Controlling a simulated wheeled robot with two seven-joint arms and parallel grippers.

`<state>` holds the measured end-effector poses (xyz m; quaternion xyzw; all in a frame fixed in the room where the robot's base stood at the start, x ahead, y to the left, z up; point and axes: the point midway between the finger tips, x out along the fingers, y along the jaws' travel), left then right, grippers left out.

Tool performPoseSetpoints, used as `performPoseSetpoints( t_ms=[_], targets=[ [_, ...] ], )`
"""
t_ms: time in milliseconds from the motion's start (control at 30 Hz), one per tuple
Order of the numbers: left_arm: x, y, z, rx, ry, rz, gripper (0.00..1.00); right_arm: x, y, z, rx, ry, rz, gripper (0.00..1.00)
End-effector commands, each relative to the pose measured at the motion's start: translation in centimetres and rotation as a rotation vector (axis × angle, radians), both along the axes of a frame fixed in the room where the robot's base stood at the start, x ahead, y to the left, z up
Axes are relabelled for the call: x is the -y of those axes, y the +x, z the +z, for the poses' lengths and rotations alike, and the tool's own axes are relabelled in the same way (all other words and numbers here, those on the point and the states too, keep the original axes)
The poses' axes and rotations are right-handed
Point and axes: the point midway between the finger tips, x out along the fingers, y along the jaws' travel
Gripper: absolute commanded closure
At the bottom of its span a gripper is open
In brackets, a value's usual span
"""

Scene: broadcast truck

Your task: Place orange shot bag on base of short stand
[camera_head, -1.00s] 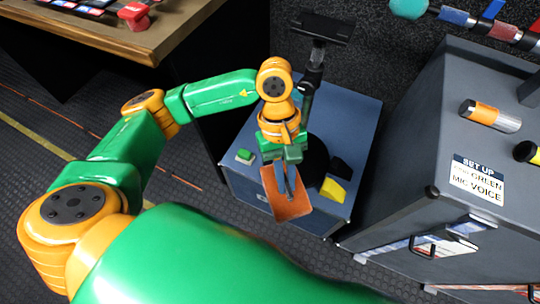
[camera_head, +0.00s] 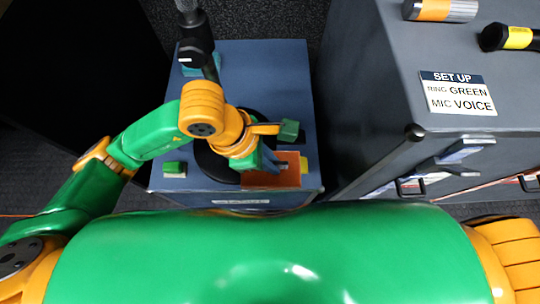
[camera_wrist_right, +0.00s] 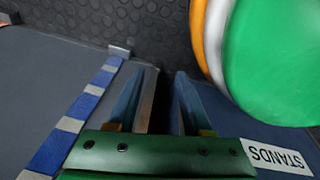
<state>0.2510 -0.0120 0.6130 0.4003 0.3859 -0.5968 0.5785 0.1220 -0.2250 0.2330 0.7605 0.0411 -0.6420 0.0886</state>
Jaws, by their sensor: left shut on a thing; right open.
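The orange shot bag (camera_head: 288,172) hangs below my left gripper (camera_head: 268,166), which is shut on it. The bag is above the front right part of the blue case top. The short stand has a dark round base (camera_head: 208,162) and an upright pole (camera_head: 210,68). My left wrist covers part of the base. The bag is close to the right front edge of the base; I cannot tell whether it touches it. My right gripper (camera_wrist_right: 155,100) is open and empty in the right wrist view, and is outside the head view.
The blue case top (camera_head: 265,75) carries a small green block (camera_head: 175,168) at left and a yellow thing (camera_head: 304,168) partly behind the bag. A grey case (camera_head: 390,90) with a sign stands to the right. The right wrist view shows a "STANDS" label (camera_wrist_right: 276,157).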

Motion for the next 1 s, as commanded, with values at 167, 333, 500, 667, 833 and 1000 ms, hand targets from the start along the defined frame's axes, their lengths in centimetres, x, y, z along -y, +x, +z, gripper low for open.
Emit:
performPoseSetpoints(
  t_ms=[167,333,500,667,833,1000],
  targets=[
    [-3.5,2.1,-2.0,-0.003,0.003,0.007,1.0,0.0,-0.1,-0.6,-0.002,0.0,-0.001,0.5],
    [-6.9,4.1,-4.6,-0.004,0.002,0.006,1.0,-0.7,1.2,-1.1,0.011,0.008,0.001,0.5],
    [-8.9,5.3,-7.3,-0.001,0.0,0.003,1.0,-1.4,2.0,-1.4,0.009,0.017,0.001,0.5],
    [-9.8,5.9,-8.6,0.0,-0.001,0.0,1.0,-1.7,2.4,-1.5,0.009,0.02,0.001,0.5],
    [-10.2,6.2,-11.4,-0.001,-0.003,0.0,1.0,-2.3,3.1,-1.8,0.011,0.028,0.001,0.5],
    [-10.3,6.2,-12.1,0.002,-0.001,-0.001,1.0,-2.5,3.3,-1.7,0.009,0.029,0.002,0.5]
  ],
)
